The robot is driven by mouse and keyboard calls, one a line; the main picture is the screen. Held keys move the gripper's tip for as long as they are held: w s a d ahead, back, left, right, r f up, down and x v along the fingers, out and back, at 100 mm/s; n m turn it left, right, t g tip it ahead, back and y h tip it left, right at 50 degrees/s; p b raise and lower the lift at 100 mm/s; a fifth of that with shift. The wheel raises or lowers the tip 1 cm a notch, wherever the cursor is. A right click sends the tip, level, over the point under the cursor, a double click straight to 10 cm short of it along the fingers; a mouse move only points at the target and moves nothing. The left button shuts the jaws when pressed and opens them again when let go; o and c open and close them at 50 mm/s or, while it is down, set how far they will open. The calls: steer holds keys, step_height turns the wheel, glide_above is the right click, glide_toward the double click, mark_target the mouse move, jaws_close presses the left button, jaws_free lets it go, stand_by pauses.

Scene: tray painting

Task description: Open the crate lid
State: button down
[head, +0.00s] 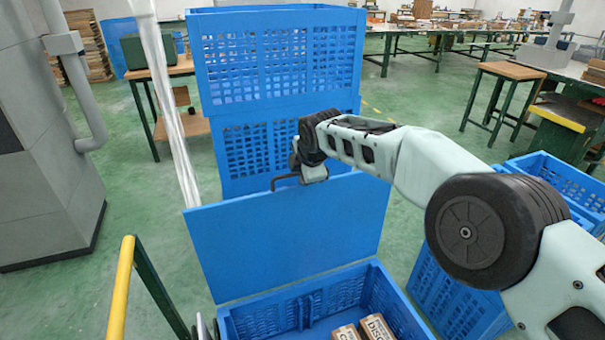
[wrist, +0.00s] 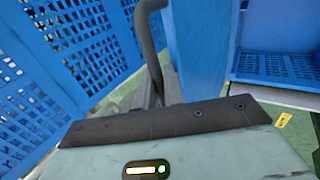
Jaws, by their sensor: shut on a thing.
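The crate (head: 300,297) is blue and stands low at the front, with its top uncovered. Its lid (head: 300,235) is a flat blue panel, raised and standing steeply at the crate's back edge. My gripper (head: 290,178) is at the lid's top edge, shut on a dark bent handle (head: 281,182). In the wrist view the handle (wrist: 150,45) rises from between the grey fingers (wrist: 166,88), beside the blue lid (wrist: 200,45). The fingertips are partly hidden by the gripper body.
Two brown cartons (head: 375,328) lie inside the crate. Stacked blue crates (head: 280,60) stand close behind the lid. Another blue crate (head: 450,295) is at the right. A yellow rail (head: 120,290) is at the front left. Green floor is free at the left.

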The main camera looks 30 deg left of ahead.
steer(key=shift+s, duration=0.1)
steer(key=c, duration=1.6)
jaws_free()
steer(key=shift+o, duration=0.2)
steer(key=shift+f, duration=0.1)
steer(key=shift+s, duration=0.1)
steer(key=b+v, duration=0.3)
steer(key=v, duration=1.4)
steer(key=shift+r, duration=0.45)
steer(key=shift+d, duration=0.1)
